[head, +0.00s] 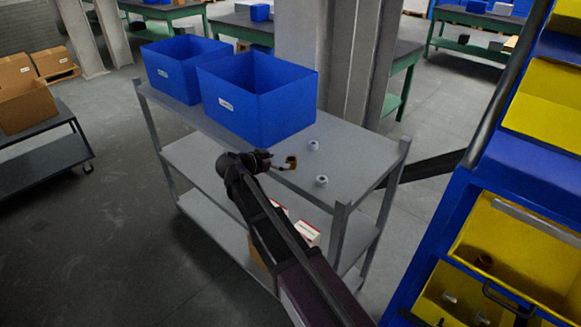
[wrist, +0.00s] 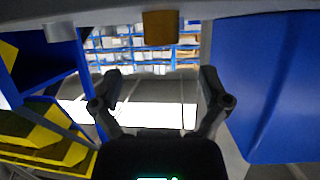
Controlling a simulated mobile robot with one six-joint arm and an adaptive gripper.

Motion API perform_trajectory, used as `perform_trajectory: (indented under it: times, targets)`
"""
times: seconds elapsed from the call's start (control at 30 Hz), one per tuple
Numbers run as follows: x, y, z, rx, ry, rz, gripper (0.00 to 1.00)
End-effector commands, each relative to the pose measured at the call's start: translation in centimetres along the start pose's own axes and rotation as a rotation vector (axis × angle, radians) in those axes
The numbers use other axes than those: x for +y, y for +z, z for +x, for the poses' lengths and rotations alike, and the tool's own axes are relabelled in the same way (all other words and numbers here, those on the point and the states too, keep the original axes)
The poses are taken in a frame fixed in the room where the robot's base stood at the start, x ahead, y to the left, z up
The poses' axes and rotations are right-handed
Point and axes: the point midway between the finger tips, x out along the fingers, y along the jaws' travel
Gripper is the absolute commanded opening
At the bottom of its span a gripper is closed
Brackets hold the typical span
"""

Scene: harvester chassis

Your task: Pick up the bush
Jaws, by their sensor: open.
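The bush is a small brass-brown ring (head: 291,161) on the grey top shelf of a cart, near its front edge. In the wrist view, which looks upside down, the bush (wrist: 161,27) shows at top centre against the grey shelf band. My gripper (head: 277,165) is at the shelf's front edge, close beside the bush. In the wrist view my gripper (wrist: 161,88) has its fingers spread wide with nothing between them. The bush appears outside the fingertips; the exact gap cannot be told.
Two blue bins (head: 258,108) (head: 180,73) stand left of the bush on the cart (head: 345,150). Two small pale nut-like parts (head: 321,181) (head: 313,145) lie to its right. A blue rack with yellow bins (head: 520,235) stands at the right. White-and-red boxes (head: 306,233) sit lower down.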

Motion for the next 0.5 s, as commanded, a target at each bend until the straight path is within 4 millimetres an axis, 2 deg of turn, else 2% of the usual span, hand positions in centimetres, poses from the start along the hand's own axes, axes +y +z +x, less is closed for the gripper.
perform_trajectory:
  times: [0.13, 0.5]
  targets:
    - [-0.03, 0.08, 0.96, 0.0, -0.001, 0.0, 0.96]
    - [-0.05, 0.03, 1.04, 0.0, -0.001, -0.001, 0.96]
